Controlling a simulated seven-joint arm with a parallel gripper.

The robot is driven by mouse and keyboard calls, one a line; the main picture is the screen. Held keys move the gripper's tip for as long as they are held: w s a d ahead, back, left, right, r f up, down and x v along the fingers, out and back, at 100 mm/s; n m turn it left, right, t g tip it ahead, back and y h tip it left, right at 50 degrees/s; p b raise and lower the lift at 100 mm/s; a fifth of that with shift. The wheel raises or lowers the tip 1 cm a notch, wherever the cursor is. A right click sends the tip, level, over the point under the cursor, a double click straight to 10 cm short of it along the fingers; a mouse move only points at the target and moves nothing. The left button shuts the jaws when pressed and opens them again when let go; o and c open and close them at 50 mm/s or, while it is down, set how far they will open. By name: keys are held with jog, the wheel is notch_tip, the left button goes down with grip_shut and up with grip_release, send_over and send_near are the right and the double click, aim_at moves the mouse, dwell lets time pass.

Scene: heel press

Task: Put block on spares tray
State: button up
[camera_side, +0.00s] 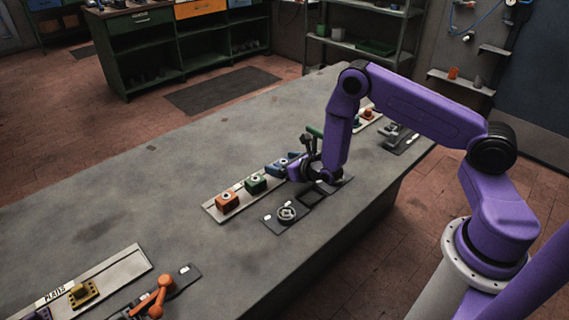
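My gripper (304,178) is low over the table, beside a blue block (276,168). The fingers are small and partly hidden by the wrist, so whether they are open or hold anything is unclear. An orange block (227,201) and a green block (256,184) sit in a row with the blue one on a pale strip tray (214,212). I cannot tell which tray is the spares tray.
A dark plate with a round fixture (287,214) lies in front of the middle tray. An orange lever device (157,298) stands at the lower left. A grey device (400,137) and another orange block (368,114) are at the far end. The table's left middle is clear.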

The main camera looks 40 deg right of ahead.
jog(key=shift+s, duration=0.1)
jog(key=v, duration=1.7)
jog(key=shift+r, duration=0.15)
jog(key=shift+r, duration=0.1)
jog(key=s+d+r+m+g+h, duration=0.2)
jog(key=d+r+m+h, duration=0.2)
jog(key=r+m+h, duration=0.25)
jog(key=s+d+r+m+g+h, duration=0.25)
jog(key=r+m+h, duration=0.25)
jog(key=r+m, duration=0.25)
jog(key=s+a+r+m+g+y, duration=0.1)
jog(key=s+a+m+g+y, duration=0.3)
jog(key=s, duration=0.6)
jog(key=s+a+r+m+g+y, duration=0.1)
jog(key=s+a+m+g+y, duration=0.4)
jog(key=s+a+y, duration=0.3)
jog(key=shift+s+a+r, duration=0.2)
jog(key=shift+s+a, duration=0.6)
jog(key=shift+s, duration=0.25)
